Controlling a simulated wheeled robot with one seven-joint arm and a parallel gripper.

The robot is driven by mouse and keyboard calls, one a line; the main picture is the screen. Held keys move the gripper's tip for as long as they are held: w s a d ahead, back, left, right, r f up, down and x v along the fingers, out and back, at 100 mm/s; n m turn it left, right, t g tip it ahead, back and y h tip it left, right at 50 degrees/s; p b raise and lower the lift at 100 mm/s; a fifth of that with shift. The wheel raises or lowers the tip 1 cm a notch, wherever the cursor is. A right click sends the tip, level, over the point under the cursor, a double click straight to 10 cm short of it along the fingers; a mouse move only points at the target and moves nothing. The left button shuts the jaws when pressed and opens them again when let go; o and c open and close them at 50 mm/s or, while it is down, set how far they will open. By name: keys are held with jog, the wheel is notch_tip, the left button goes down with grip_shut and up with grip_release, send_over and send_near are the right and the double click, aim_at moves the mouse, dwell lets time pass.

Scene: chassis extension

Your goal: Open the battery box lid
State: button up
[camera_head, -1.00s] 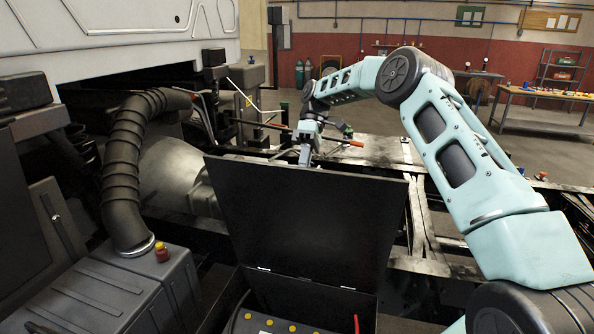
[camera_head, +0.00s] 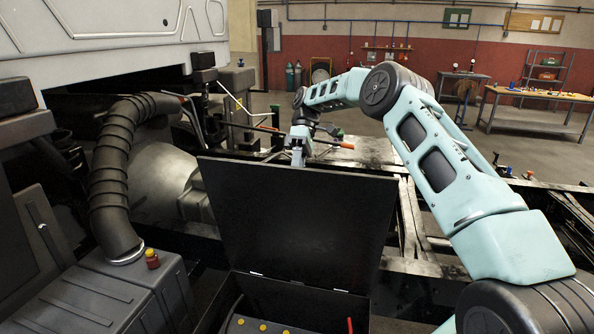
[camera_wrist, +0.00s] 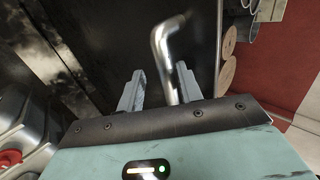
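The black battery box lid (camera_head: 295,220) stands raised and close to upright on its hinges in the head view. Below it, the open battery box (camera_head: 300,290) shows a battery (camera_head: 270,327) with yellow caps. My gripper (camera_head: 298,160) is at the lid's top edge, its fingertips partly hidden by the lid. In the wrist view my gripper (camera_wrist: 160,82) has its two fingers apart. A bent metal handle (camera_wrist: 163,45) on a dark surface reaches down between them, closer to the right finger. I cannot tell whether it touches that finger.
A ribbed black hose (camera_head: 110,170) and a grey box with a red-yellow cap (camera_head: 152,259) stand left of the battery box. Dark chassis rails (camera_head: 440,262) lie behind and right. A workbench (camera_head: 540,95) stands far back on open floor.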

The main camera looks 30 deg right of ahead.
jog(key=shift+r, duration=0.2)
notch_tip(320, 180, up, 9)
jog(key=shift+a+f+b, duration=0.1)
jog(key=shift+f+b, duration=0.1)
jog(key=shift+b, duration=0.6)
jog(key=shift+r+p, duration=0.7)
jog(key=shift+p, duration=0.2)
jog(key=shift+f, duration=0.1)
